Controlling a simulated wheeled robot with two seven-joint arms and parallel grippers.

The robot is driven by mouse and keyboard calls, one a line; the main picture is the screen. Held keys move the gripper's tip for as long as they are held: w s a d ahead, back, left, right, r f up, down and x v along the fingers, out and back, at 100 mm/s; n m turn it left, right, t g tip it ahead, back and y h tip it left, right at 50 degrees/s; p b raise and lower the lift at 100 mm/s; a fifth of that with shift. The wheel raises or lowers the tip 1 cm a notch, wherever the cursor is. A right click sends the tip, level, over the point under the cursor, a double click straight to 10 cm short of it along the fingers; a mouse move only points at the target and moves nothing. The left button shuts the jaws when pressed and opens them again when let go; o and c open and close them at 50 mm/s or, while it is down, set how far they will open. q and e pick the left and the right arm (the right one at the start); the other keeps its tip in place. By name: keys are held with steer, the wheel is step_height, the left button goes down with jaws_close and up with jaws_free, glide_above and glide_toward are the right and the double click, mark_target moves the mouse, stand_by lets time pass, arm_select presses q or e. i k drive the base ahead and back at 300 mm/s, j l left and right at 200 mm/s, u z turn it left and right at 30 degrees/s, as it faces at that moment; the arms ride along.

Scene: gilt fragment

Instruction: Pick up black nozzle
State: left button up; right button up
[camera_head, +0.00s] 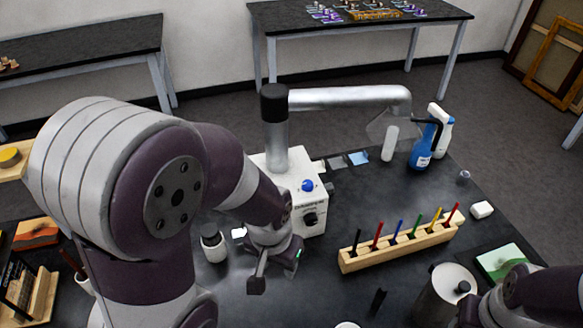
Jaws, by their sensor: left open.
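A small dark upright piece (378,301), which looks like the black nozzle, stands on the black worktable (330,290) near the front edge; its exact shape is too small to tell. My left gripper (275,271) is open and points down over the table, left of this piece and apart from it. It is in front of the white fume extractor box (310,212). My left arm hides part of the table and box. My right arm shows at the bottom right, but its gripper is not in view.
A wooden rack (400,246) with several coloured tools stands right of the left gripper. A metal canister (437,303) is at the front right. A white jar (214,243) stands just left of the gripper. Blue and white spray bottles (422,152) stand behind.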

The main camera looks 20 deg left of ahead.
mark_target(381, 294)
steer(key=u, duration=1.3)
steer(key=l+z, duration=0.2)
steer(key=z, duration=0.2)
steer(key=k+l+z, duration=0.1)
steer(key=l+z, duration=0.15)
steer(key=z, duration=0.15)
steer(key=l+z, duration=0.25)
steer(key=z, duration=0.15)
steer(key=l+z, duration=0.2)
steer(key=z, duration=0.2)
